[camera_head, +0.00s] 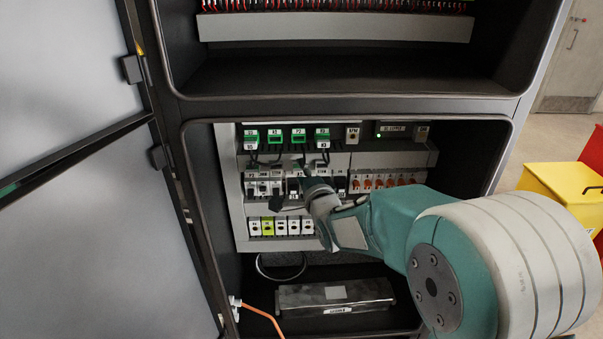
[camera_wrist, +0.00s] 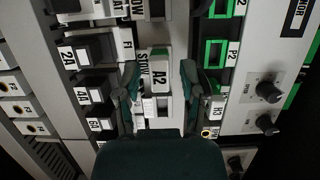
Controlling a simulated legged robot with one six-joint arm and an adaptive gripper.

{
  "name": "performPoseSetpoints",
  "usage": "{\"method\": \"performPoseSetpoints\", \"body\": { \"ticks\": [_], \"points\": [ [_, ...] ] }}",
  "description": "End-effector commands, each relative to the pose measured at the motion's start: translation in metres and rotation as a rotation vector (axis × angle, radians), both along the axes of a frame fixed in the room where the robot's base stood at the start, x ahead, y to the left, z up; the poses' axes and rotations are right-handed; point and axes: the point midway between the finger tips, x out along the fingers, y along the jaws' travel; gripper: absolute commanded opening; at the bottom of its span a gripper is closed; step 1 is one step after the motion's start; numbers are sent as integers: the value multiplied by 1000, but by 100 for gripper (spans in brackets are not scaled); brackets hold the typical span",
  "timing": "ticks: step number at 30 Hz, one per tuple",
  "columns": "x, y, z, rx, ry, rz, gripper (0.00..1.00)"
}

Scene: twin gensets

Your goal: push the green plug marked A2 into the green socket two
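The green plug marked A2 (camera_wrist: 158,76) shows in the wrist view as a white label plate with a little green at its top end. In the head view my gripper (camera_head: 306,182) is in front of the panel, below the row of green sockets, and the plug is too small to make out. The green socket two, labelled P2 (camera_head: 298,136), is third from left in that row. In the wrist view it (camera_wrist: 214,53) is right of the plug, apart from it.
Other green sockets (camera_head: 251,136) flank P2. Below are black and white breakers (camera_head: 262,188), orange-marked switches (camera_head: 390,181) and a lower terminal row (camera_head: 267,226). Knobs (camera_wrist: 268,92) sit at right in the wrist view. A dark box (camera_head: 335,297) lies on the cabinet floor near an orange cable (camera_head: 262,314).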

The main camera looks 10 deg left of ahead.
Motion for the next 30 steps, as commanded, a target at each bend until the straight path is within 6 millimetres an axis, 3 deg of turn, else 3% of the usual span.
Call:
{"method": "performPoseSetpoints", "body": {
  "ticks": [1, 3, 4, 30],
  "points": [
    [0, 0, 0, 0, 0, 0, 34],
    [0, 0, 0, 0, 0, 0, 2],
    [0, 0, 0, 0, 0, 0, 0],
    [-10, -2, 0, 0, 0, 0, 0]
  ]
}}
